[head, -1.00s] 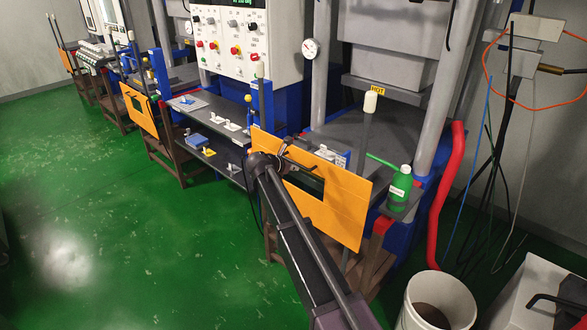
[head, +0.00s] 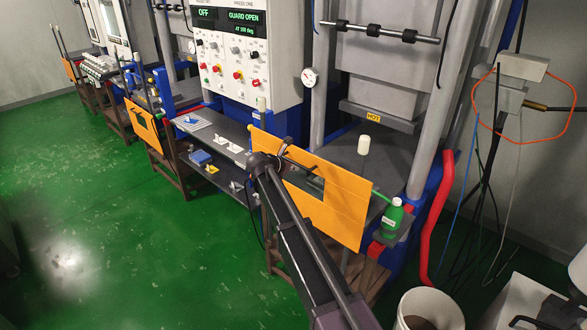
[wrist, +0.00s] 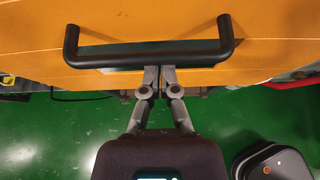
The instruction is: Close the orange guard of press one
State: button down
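The orange guard (head: 345,215) of press one is a flat panel with a rectangular window, in front of the press bed. It fills the top of the wrist view (wrist: 270,65). Its black bar handle (wrist: 100,56) runs level across the panel there. My gripper (wrist: 159,70) has its two fingers together, just under the middle of the handle, seemingly touching it. The tips are partly hidden by the bar. In the head view my arm covers the lower left of the guard. Press one's display (head: 243,22) reads GUARD OPEN.
A green bottle (head: 392,218) stands right of the guard, with a red pipe (head: 436,225) behind. A white bucket (head: 425,308) is at lower right. A shelf (head: 225,140) with small parts lies left of the guard. Green floor at left is clear.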

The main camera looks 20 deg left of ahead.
notch_tip(320, 180, up, 6)
jog(key=p, duration=0.5)
jog(key=shift+r, duration=0.25)
jog(key=shift+f, duration=0.2)
jog(key=s+a+r+p, duration=0.1)
jog(key=s+a, duration=0.2)
jog(key=s, duration=0.5)
jog(key=shift+s+a+r, duration=0.3)
jog(key=shift+s, duration=0.05)
dwell(0.7)
dwell(0.5)
